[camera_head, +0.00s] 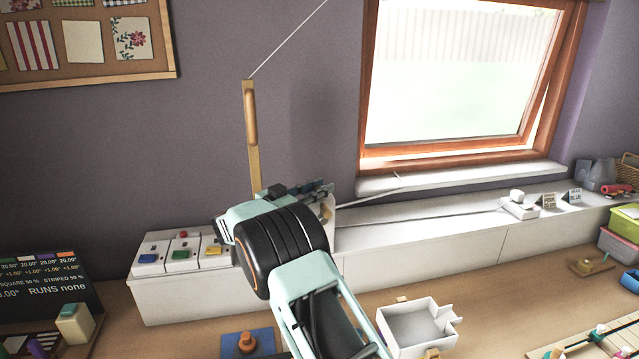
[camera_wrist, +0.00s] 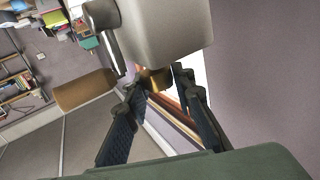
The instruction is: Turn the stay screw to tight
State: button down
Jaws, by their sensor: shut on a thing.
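A small brass-coloured knob (camera_wrist: 155,80), which looks like the stay screw, sits below a pale grey block (camera_wrist: 165,30) in the wrist view. The tips of my gripper (camera_wrist: 160,84) are closed on this knob from both sides. In the head view my gripper (camera_head: 326,192) is at the end of the white ledge, left of the window (camera_head: 455,75). There my arm hides most of the screw, and I cannot read how far it is turned. The window stands tilted open in its wooden frame.
An upright wooden lever (camera_head: 252,130) with a cord stands just left of my gripper. Coloured buttons on white boxes (camera_head: 183,253) lie along the left ledge. A white tray (camera_head: 416,323) is on the bench below. The ledge (camera_head: 430,240) under the window is mostly clear.

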jog(key=shift+r+m+g+h+p, duration=0.15)
jog(key=shift+m+g+h+p, duration=0.3)
jog(key=shift+m+g+h, duration=1.1)
jog(key=c, duration=1.6)
grip_release()
jog(key=shift+d+g+y, duration=0.1)
jog(key=shift+g+y, duration=0.15)
jog(key=shift+y, duration=0.1)
jog(key=v, duration=0.7)
jog(key=shift+a, duration=0.3)
